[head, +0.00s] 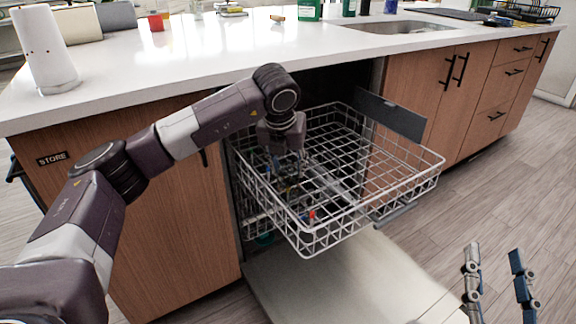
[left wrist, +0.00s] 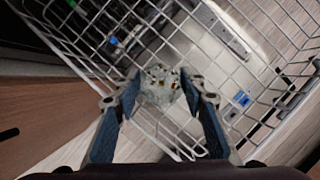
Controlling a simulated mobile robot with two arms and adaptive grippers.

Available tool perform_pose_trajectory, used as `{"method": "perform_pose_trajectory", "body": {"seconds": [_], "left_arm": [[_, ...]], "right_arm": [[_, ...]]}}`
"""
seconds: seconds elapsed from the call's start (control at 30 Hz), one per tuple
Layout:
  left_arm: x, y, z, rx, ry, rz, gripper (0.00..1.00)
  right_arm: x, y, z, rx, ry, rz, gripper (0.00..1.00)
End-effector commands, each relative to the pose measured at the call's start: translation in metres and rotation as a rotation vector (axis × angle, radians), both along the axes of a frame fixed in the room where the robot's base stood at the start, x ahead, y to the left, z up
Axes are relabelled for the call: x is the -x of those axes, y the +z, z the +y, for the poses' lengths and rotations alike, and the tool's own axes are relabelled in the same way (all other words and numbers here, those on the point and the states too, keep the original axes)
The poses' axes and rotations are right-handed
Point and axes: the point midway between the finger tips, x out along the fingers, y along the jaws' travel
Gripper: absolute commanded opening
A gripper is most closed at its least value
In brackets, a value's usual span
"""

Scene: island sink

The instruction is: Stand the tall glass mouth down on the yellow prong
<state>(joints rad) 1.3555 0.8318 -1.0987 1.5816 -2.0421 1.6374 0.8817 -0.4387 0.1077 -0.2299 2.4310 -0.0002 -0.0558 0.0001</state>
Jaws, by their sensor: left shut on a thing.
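My left gripper (head: 287,172) points down inside the pulled-out dishwasher rack, near its left side. In the left wrist view its fingers (left wrist: 160,86) are shut on the clear tall glass (left wrist: 159,84), seen nearly end-on between the fingertips. The glass is hard to make out in the head view, and I cannot tell which end is its mouth. The yellow prong cannot be made out in either view. A small red piece (head: 311,214) shows low in the rack. My right gripper (head: 497,284) is open and empty at the lower right, away from the rack.
The white wire rack (head: 421,168) stands out over the lowered dishwasher door (head: 335,281). Its right part looks mostly empty. The counter edge is close behind my left arm. A paper towel roll (head: 45,50) stands on the counter at left.

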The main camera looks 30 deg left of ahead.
Motion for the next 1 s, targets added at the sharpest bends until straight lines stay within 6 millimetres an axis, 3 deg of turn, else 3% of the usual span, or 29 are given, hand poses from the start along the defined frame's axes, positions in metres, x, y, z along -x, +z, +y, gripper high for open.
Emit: {"method": "perform_pose_trajectory", "body": {"seconds": [0.5, 0.53, 0.7, 1.0], "left_arm": [[-0.0003, -0.0019, -0.0004, 0.001, 0.000, -0.001, 0.00], [-0.0004, -0.0019, -0.0004, 0.001, 0.000, -0.001, 0.42], [-0.0003, -0.0020, -0.0003, 0.001, 0.000, -0.001, 0.59], [0.0006, -0.0009, -0.0005, 0.000, 0.000, 0.000, 0.59]], "right_arm": [[0.0019, 0.0060, 0.0004, -0.007, 0.002, -0.027, 0.40], [0.0020, 0.0060, 0.0005, -0.007, 0.002, -0.027, 0.40], [0.0020, 0.0058, 0.0008, -0.008, 0.003, -0.026, 0.40], [0.0021, 0.0043, 0.0010, -0.008, 0.004, -0.023, 0.40]]}}
